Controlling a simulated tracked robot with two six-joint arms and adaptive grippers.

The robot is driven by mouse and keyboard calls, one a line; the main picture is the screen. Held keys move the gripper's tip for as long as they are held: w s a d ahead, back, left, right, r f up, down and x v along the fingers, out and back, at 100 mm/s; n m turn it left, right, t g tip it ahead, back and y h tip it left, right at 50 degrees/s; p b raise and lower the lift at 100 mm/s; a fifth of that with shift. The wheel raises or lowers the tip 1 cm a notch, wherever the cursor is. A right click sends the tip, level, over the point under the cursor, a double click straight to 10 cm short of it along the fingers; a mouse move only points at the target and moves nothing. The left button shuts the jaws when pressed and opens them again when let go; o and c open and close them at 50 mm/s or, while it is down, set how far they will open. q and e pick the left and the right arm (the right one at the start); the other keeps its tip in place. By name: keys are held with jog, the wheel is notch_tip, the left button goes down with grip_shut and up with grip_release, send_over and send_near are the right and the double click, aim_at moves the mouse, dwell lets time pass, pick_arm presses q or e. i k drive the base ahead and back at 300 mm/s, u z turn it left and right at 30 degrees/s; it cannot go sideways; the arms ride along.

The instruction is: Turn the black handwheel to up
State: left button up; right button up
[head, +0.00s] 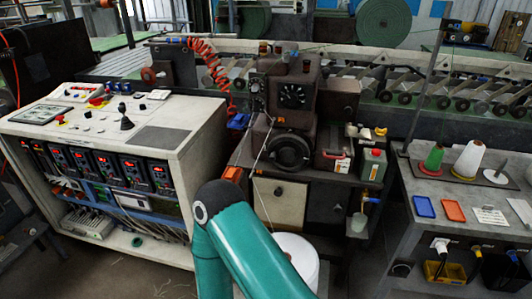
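The black handwheel (289,153) appears as a thick dark ring low on the front of the brown machine (318,107), near the middle of the head view. It faces me and nothing of mine covers it. Its turned position cannot be read, because no clear mark shows on it. A teal arm of mine rises from the bottom edge, below and left of the wheel, and bends at a grey joint. Neither gripper shows in the view.
A control console (115,127) with knobs and red displays stands at the left. A red coiled hose (208,65) hangs left of the machine. A grey bench (450,185) with thread cones stands right. A white roll (297,258) is below.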

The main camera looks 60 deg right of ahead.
aim_at(287, 152)
jog(key=i, duration=0.75)
jog(key=z, duration=3.05)
jog(key=k, duration=0.1)
jog(key=u, duration=1.75)
